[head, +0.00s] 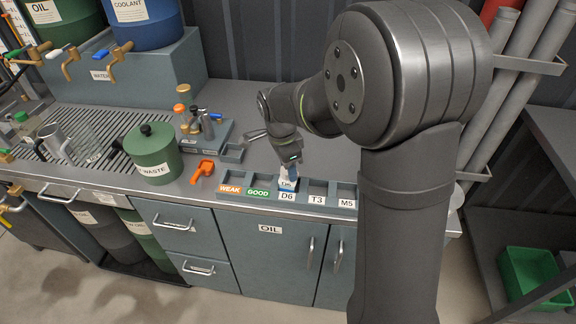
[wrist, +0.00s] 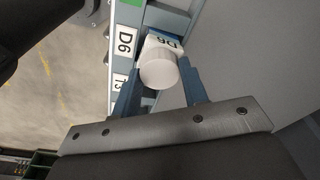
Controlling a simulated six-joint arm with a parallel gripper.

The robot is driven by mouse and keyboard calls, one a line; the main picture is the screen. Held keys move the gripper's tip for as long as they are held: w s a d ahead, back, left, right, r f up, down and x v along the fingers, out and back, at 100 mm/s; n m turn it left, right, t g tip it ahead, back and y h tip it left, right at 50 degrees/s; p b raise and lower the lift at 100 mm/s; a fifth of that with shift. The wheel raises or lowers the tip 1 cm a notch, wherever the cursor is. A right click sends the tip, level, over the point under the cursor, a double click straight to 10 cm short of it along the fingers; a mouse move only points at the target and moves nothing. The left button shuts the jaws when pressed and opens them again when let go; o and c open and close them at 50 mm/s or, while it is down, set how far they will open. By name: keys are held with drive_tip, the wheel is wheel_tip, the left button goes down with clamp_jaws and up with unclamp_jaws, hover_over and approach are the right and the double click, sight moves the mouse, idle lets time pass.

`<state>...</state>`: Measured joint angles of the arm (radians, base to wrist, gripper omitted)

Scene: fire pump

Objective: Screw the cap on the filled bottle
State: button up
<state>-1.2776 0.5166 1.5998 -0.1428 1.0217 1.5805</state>
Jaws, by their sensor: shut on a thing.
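The bottle (head: 287,185) stands in the D6 slot of the rack and has a blue-and-white label reading D6. In the wrist view the bottle's label (wrist: 168,41) shows just beyond a round white cap (wrist: 158,70). The cap sits at the bottle's top; whether it is seated on the thread I cannot tell. My gripper (head: 288,168) points down over the bottle. In the wrist view its blue fingers (wrist: 160,65) are on either side of the white cap, shut on it. The bottle's neck and fill are hidden.
The rack (head: 325,188) has slots marked WEAK, GOOD, D6, T3 and M5; T3 and M5 look empty. A tray of small bottles and tools (head: 200,130) is behind.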

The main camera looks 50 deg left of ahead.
drive_tip(key=shift+m, duration=1.5)
drive_tip(key=o, duration=1.4)
drive_tip(key=shift+r, duration=0.2)
drive_tip(key=shift+r, duration=1.3)
drive_tip(key=shift+r, duration=0.1)
